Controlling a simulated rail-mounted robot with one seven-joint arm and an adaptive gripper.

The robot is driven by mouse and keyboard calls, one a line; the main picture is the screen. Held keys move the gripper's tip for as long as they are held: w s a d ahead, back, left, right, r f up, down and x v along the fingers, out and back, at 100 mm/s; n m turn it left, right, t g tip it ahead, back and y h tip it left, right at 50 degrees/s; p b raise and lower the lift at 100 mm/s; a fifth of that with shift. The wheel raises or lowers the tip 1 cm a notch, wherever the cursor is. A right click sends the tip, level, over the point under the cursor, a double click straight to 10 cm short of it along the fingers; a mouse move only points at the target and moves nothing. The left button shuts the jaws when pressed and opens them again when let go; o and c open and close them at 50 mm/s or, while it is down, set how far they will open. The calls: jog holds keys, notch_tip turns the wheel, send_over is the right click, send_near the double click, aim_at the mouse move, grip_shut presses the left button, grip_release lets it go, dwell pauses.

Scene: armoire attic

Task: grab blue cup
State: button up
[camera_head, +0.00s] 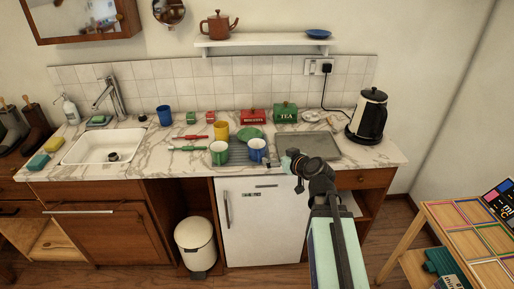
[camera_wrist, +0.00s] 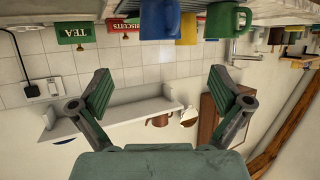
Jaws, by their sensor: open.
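A blue mug (camera_head: 257,150) stands on the dark drying rack (camera_head: 240,158) near the counter's front edge, beside a green mug (camera_head: 219,152). A second blue cup (camera_head: 164,115) stands farther back on the left. My gripper (camera_head: 288,163) is just right of the blue mug, apart from it. In the wrist view, which is upside down, my gripper (camera_wrist: 158,88) is open with nothing between its fingers. There a blue mug (camera_wrist: 159,20) shows at the top middle, with a yellow cup (camera_wrist: 187,30) and a green mug (camera_wrist: 228,20) beside it.
A yellow cup (camera_head: 221,130) and a green bowl (camera_head: 249,133) are behind the mugs. A grey tray (camera_head: 309,146) lies to the right, then a kettle (camera_head: 369,115). Red and green utensils (camera_head: 188,148) lie left. A sink (camera_head: 104,146) is at far left.

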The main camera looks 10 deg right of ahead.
aim_at(262, 149)
jog(key=p+x, duration=0.3)
jog(key=x, duration=0.7)
jog(key=shift+w, duration=0.15)
jog(key=shift+w+a+f+p, duration=0.1)
jog(key=shift+w+a+p, duration=0.1)
jog(key=shift+w+p, duration=0.35)
jog(key=p+x, duration=0.2)
jog(key=x, duration=0.1)
jog(key=shift+w+a, duration=0.1)
jog(key=shift+w+a+f, duration=0.15)
jog(key=shift+w+f, duration=0.15)
jog(key=shift+w, duration=0.05)
jog(key=shift+s, duration=0.1)
jog(key=shift+c, duration=0.4)
jog(key=c, duration=1.1)
